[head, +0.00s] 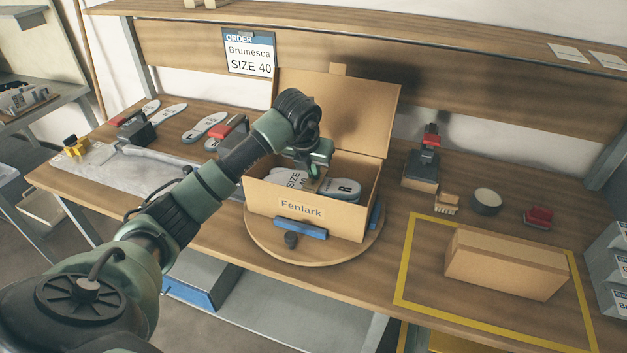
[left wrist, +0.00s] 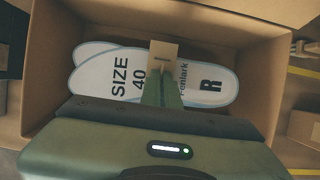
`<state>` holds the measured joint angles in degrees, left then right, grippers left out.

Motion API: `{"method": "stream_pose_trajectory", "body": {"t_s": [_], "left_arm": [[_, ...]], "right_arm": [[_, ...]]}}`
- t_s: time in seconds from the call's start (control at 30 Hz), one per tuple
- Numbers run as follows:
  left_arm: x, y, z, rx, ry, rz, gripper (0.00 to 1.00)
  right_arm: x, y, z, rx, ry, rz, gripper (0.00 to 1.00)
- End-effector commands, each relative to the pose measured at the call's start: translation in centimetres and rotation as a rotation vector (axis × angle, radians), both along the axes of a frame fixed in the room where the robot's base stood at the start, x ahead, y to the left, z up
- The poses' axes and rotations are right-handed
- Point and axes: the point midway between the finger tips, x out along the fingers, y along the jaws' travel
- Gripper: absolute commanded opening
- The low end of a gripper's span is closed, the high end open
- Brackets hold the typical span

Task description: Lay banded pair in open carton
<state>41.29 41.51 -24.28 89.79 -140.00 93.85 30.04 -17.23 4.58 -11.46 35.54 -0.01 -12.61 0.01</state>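The open carton (head: 268,200), labelled Fenlark, stands on a round wooden turntable (head: 270,248) with its lid (head: 345,110) raised at the back. The banded pair of grey-white insoles (head: 345,188) is inside the carton walls. In the left wrist view the pair (left wrist: 100,75) lies across the carton, printed SIZE 40, Fenlark and R, with a tan paper band (left wrist: 164,50) around its middle. My left gripper (head: 318,172) reaches down into the carton. Its fingers (left wrist: 163,88) are close together at the band and look shut on it. Whether the pair touches the floor is hidden. My right gripper is out of view.
An order card (head: 249,52) on the back board reads Brumesca SIZE 40. Loose insoles (head: 203,127) lie at the left. A stamp (head: 428,150), a tape roll (head: 487,200) and a red-topped item (head: 538,217) stand right. A closed carton (head: 505,262) sits inside the yellow outline (head: 400,270).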

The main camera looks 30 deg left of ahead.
Motion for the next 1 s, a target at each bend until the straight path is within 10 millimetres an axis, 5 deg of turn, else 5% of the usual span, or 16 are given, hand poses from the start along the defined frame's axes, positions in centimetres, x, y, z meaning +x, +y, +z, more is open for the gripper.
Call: {"method": "stream_pose_trajectory", "body": {"t_s": [0.23, 0.63, 0.73, 1.0], "left_arm": [[-0.1, -0.1, -3.5, -0.002, 0.005, 0.001, 0.00], [0.0, 0.0, -4.4, 0.000, 0.001, 0.000, 0.00], [0.0, 0.0, -4.3, 0.000, 0.002, 0.000, 0.24], [0.0, 0.0, -4.3, 0.000, 0.002, 0.000, 0.24]], "right_arm": [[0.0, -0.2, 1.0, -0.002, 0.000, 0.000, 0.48], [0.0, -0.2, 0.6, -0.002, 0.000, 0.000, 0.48], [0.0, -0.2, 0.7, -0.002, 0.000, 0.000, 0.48], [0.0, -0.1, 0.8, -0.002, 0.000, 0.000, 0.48]]}}
